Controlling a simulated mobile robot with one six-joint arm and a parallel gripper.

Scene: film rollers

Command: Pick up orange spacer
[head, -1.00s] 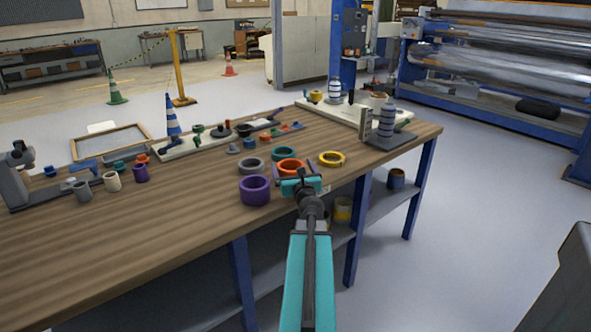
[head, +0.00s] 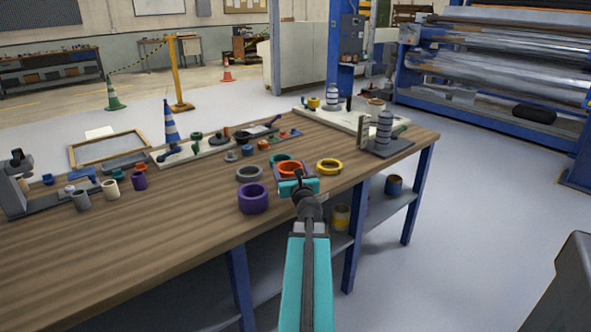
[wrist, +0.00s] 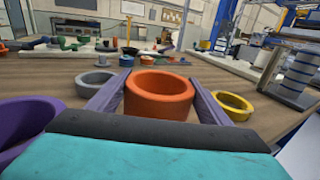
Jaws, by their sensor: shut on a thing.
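The orange spacer (wrist: 158,97) is a thick ring in the middle of the wrist view, upright with its hole facing up. My gripper (wrist: 155,97) has one purple-grey finger on each side of it and is shut on it. In the head view the orange spacer (head: 289,168) shows just beyond my gripper (head: 296,172), near the front edge of the workbench (head: 120,225). The head view does not show clearly whether its underside touches the bench. Its lower front is partly hidden by my gripper.
A striped stack on a dark base (head: 386,148) is at the right. The bench is clear at the front left.

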